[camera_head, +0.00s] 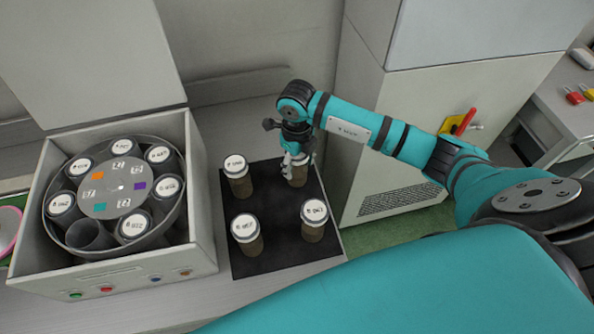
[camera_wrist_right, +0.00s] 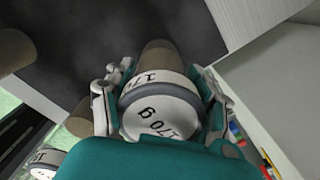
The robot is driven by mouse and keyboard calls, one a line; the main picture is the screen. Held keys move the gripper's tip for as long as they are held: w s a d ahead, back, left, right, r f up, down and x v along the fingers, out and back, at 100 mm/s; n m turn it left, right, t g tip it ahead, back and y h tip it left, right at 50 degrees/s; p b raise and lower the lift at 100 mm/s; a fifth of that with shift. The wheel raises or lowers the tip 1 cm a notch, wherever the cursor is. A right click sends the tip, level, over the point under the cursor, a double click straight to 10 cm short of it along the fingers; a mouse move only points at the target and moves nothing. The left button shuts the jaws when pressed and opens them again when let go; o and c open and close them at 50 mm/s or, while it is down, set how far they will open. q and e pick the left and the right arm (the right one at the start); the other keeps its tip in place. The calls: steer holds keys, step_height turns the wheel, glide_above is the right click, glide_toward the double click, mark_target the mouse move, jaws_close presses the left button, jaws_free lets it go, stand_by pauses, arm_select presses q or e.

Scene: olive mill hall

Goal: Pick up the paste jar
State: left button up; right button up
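Several paste jars with white lids and brown bodies are in view. In the head view, one is at the back left of the dark mat (camera_head: 277,206), one at the front left (camera_head: 246,234) and one at the front right (camera_head: 314,220). My right gripper (camera_head: 296,160) is at the back-right jar (camera_head: 299,176), pointing down and hiding much of its lid. In the right wrist view, the fingers of this gripper (camera_wrist_right: 160,85) lie close against both sides of this jar's lettered lid (camera_wrist_right: 160,112). It looks upright, on or just above the mat. My left gripper is not in view.
A grey box (camera_head: 125,284) with a raised lid stands at the left. Its round carousel (camera_head: 118,188) holds several lidded jars and one empty cup (camera_head: 90,234). A tall grey cabinet (camera_head: 400,150) stands close to the right of the mat.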

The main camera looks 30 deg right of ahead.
steer(key=c, duration=0.4)
steer(key=shift+r, duration=0.1)
